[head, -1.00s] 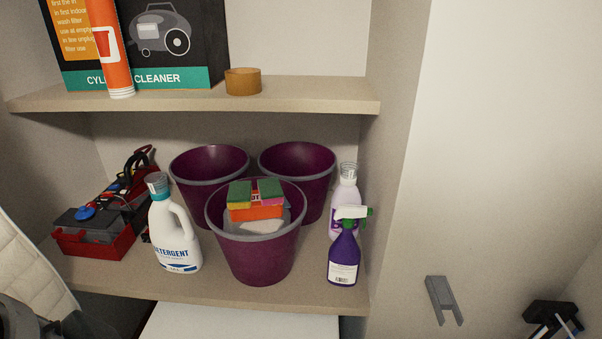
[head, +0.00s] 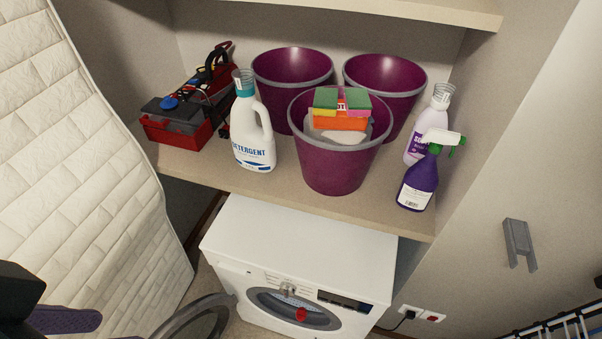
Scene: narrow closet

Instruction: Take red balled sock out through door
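A small red rounded thing (head: 301,314), which looks like the red balled sock, shows at the round front opening of the white washing machine (head: 310,235). It is low in the head view and small, so I cannot tell how deep it sits. The machine's round door (head: 196,322) appears swung open to the left, partly cut off by the bottom edge. I cannot make out either gripper's fingertips in the head view.
Above the machine, a shelf (head: 402,222) holds purple buckets (head: 335,170), a detergent bottle (head: 252,140), a spray bottle (head: 418,185) and a red toolbox (head: 178,135). A quilted white panel (head: 85,170) stands left. A rack (head: 565,325) is at lower right.

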